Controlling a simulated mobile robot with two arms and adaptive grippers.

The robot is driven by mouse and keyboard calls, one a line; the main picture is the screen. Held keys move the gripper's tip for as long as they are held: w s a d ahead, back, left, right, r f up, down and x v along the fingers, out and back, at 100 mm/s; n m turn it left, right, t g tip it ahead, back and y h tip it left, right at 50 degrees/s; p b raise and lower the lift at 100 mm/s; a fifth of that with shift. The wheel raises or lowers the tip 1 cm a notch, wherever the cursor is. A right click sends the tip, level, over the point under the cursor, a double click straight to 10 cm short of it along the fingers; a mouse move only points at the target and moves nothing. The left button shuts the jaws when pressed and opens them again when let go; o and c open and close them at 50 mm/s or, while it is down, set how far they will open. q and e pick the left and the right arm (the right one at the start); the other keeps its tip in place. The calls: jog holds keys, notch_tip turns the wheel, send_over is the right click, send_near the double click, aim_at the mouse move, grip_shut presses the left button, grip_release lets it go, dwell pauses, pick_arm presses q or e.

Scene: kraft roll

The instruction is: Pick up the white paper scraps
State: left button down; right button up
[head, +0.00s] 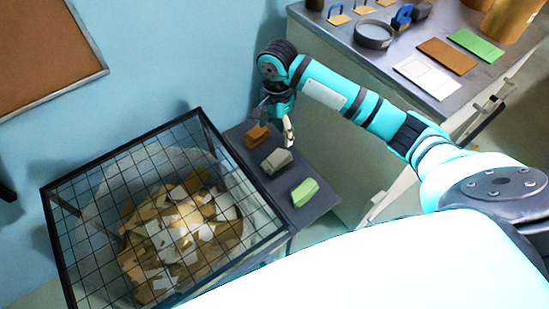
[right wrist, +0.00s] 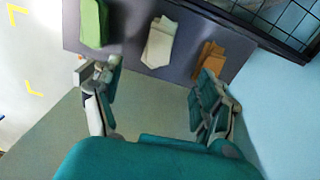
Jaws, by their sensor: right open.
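White paper scraps (head: 162,239) lie mixed with brown ones in a heap inside a black wire-mesh bin (head: 118,157). On a dark grey shelf (head: 318,203) beside the bin lie a brown folded bundle (head: 257,136), an off-white bundle (head: 276,161) and a green bundle (head: 304,192). In the right wrist view the off-white bundle (right wrist: 159,42) lies between the green (right wrist: 93,22) and brown (right wrist: 208,60) ones. My right gripper (head: 278,118) is open and empty near the brown bundle; its spread fingers (right wrist: 154,78) also show in the right wrist view. My left gripper is out of view.
A grey-topped counter (head: 375,62) at the upper right holds a round tin (head: 373,36), flat brown (head: 446,56), green (head: 476,45) and white (head: 427,75) pieces, and a blue tool (head: 402,16). A blue wall (head: 170,60) stands behind the bin. A corkboard (head: 45,50) hangs at upper left.

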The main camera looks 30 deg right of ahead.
send_over(276, 158)
notch_tip(276, 158, down, 4)
jog(key=shift+d+f, duration=0.1)
jog(key=shift+d, duration=0.05)
notch_tip(276, 158, down, 4)
jog(key=shift+w+f, duration=0.1)
jog(key=shift+f, duration=0.9)
notch_tip(276, 158, down, 4)
jog(key=shift+r, duration=0.25)
jog(key=shift+f, duration=0.35)
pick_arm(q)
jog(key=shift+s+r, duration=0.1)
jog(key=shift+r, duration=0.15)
pick_arm(e)
jog(key=shift+c, duration=0.3)
jog(key=c, duration=1.2)
